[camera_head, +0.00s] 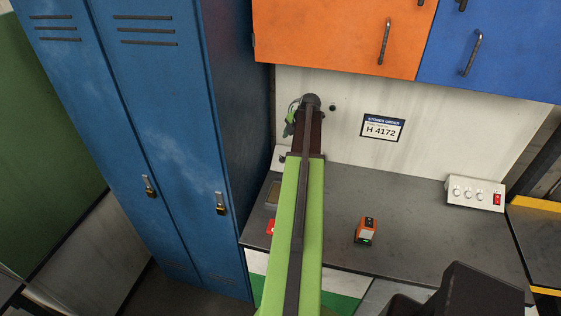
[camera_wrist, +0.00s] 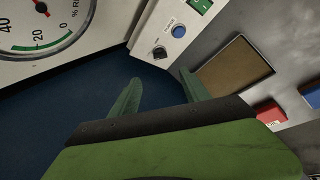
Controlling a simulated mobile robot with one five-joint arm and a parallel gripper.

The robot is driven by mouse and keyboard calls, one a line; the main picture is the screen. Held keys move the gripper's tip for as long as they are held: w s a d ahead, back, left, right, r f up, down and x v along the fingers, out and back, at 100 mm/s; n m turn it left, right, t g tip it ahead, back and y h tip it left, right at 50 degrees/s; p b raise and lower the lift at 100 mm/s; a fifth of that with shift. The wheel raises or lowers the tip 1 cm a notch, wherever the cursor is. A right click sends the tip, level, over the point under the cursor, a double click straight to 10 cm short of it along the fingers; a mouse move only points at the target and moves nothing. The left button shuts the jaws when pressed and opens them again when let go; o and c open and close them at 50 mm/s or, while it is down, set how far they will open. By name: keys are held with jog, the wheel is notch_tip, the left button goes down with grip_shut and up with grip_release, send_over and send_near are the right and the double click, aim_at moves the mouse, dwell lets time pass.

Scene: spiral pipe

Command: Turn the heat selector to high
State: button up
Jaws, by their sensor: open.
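A white control box with a black knob (camera_wrist: 160,52), a blue button (camera_wrist: 178,32) and a green switch (camera_wrist: 200,4) shows at the top of the wrist view. The lettering by the knob is too small to read, so I cannot tell whether it is the heat selector. My gripper (camera_wrist: 160,77) is open and empty, its two green fingers pointing toward the knob and apart from it. In the head view my gripper (camera_head: 291,122) is near the back wall, mostly hidden by my arm. A white box with several knobs (camera_head: 475,193) and a red switch stands at the right of the bench.
A round gauge (camera_wrist: 40,22) is close at the wrist view's upper left. A brown-faced tray (camera_wrist: 234,66) and a red block (camera_wrist: 270,114) lie to the right. On the grey bench (camera_head: 410,220) stands an orange device (camera_head: 366,230). Blue lockers (camera_head: 165,120) rise at left, and an orange cabinet (camera_head: 335,35) hangs above.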

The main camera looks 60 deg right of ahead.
aim_at(282, 159)
jog(key=b+x, duration=1.2)
jog(key=x, duration=0.2)
jog(key=shift+f, duration=0.4)
jog(key=shift+r, duration=0.15)
jog(key=shift+c, duration=0.4)
grip_shut()
jog(key=shift+a, duration=0.15)
